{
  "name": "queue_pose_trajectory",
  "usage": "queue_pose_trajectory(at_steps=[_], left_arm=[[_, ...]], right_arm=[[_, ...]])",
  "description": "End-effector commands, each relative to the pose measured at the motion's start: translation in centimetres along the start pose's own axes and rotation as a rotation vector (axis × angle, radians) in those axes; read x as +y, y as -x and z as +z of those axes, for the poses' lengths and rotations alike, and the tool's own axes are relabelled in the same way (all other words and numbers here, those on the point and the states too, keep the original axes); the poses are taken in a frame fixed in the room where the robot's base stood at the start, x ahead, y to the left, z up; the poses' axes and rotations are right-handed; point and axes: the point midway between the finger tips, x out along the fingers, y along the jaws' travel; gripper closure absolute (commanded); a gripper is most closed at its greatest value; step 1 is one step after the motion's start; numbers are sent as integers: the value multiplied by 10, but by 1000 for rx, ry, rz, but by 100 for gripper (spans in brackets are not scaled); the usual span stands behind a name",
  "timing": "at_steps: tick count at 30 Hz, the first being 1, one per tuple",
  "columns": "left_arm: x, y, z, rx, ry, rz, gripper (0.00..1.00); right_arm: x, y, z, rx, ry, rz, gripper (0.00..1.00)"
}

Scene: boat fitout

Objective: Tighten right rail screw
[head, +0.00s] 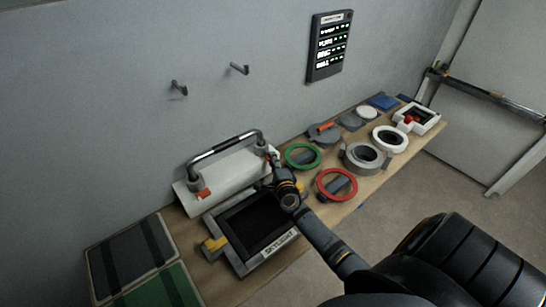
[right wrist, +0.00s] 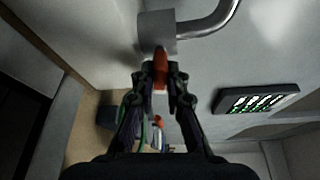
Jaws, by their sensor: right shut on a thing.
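A shiny metal rail (head: 225,143) stands on a white sloped panel (head: 230,183) on the bench. A red screw (head: 203,194) shows at the rail's left foot. In the right wrist view the rail (right wrist: 212,22) bends into a grey block-like foot (right wrist: 157,32). The orange-red right rail screw (right wrist: 160,66) is at that foot, between my fingertips. My right gripper (right wrist: 160,80) is shut on it, and its fingers hide part of it. In the head view my right gripper (head: 273,166) is at the rail's right foot, which it partly hides. My left gripper is not in view.
A framed skylight (head: 293,243) with a dark pane lies in front of the panel. Green (head: 303,146), red (head: 322,193) and white (head: 390,129) rings lie to the right. A lit display (head: 330,45) and two hooks (head: 239,69) are on the wall.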

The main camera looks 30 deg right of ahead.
Motion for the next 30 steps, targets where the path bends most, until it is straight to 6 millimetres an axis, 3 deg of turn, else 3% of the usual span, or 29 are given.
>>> queue_pose_trajectory(at_steps=[1,3,15,24,30], left_arm=[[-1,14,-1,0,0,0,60],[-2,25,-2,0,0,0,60],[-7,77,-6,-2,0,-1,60],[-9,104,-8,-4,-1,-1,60],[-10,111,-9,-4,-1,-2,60]], right_arm=[[-8,0,1,0,-34,15,100],[-9,0,1,0,-88,39,100],[-10,0,0,0,-440,184,100],[-9,0,-1,1,-697,289,100],[-7,-1,-2,0,-815,338,100]])
